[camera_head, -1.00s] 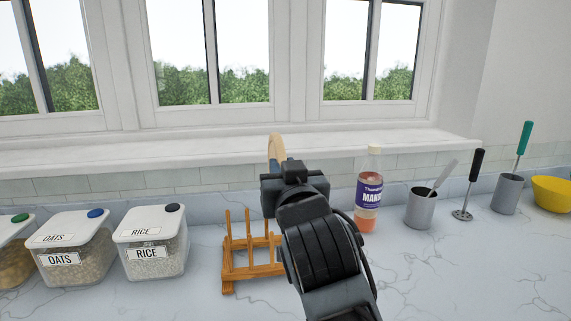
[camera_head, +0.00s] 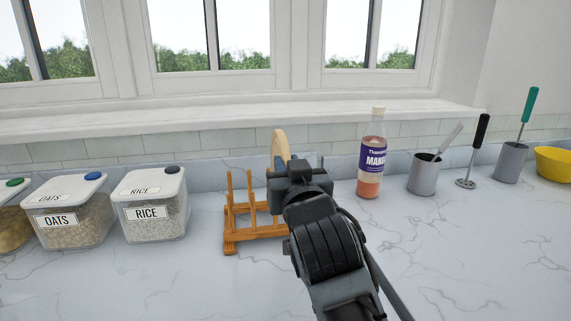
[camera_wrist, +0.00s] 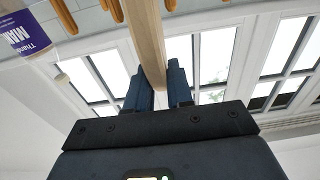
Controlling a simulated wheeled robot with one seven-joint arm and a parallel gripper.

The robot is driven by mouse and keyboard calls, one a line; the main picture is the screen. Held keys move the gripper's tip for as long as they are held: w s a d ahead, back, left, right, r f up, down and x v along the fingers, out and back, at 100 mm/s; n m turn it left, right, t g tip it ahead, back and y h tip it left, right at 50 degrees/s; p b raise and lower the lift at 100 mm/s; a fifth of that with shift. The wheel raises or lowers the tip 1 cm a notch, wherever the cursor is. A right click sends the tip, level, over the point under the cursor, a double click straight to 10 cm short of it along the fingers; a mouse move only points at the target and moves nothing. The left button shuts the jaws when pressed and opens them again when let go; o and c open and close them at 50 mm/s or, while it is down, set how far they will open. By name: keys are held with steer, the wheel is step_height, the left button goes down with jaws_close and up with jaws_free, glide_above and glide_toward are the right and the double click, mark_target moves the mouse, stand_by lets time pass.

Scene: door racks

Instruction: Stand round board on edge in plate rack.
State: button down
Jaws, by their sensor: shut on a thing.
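The round board (camera_head: 280,146) is pale wood and stands upright, seen nearly edge-on behind my gripper in the head view. My gripper (camera_wrist: 160,88) is shut on it; in the wrist view the board (camera_wrist: 146,40) runs between the two dark fingers. The plate rack (camera_head: 232,236) is orange-brown wood with upright pegs and stands on the counter, left of and partly behind my gripper. Its pegs (camera_wrist: 66,16) also show at the top of the wrist view. The board's lower edge is hidden by my gripper, so I cannot tell whether it touches the rack.
Oats (camera_head: 70,215) and rice (camera_head: 150,208) containers stand left of the rack. A mango bottle (camera_head: 371,158) stands to its right, then a grey cup (camera_head: 424,176), a black-handled masher (camera_head: 474,150), another grey cup (camera_head: 509,164) and a yellow bowl (camera_head: 555,162). The front right counter is clear.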

steer(key=shift+f, duration=0.2)
steer(key=c, duration=0.9)
jaws_free()
step_height(320, 180, up, 12)
steer(key=p, duration=0.9)
steer(key=shift+s, duration=0.1)
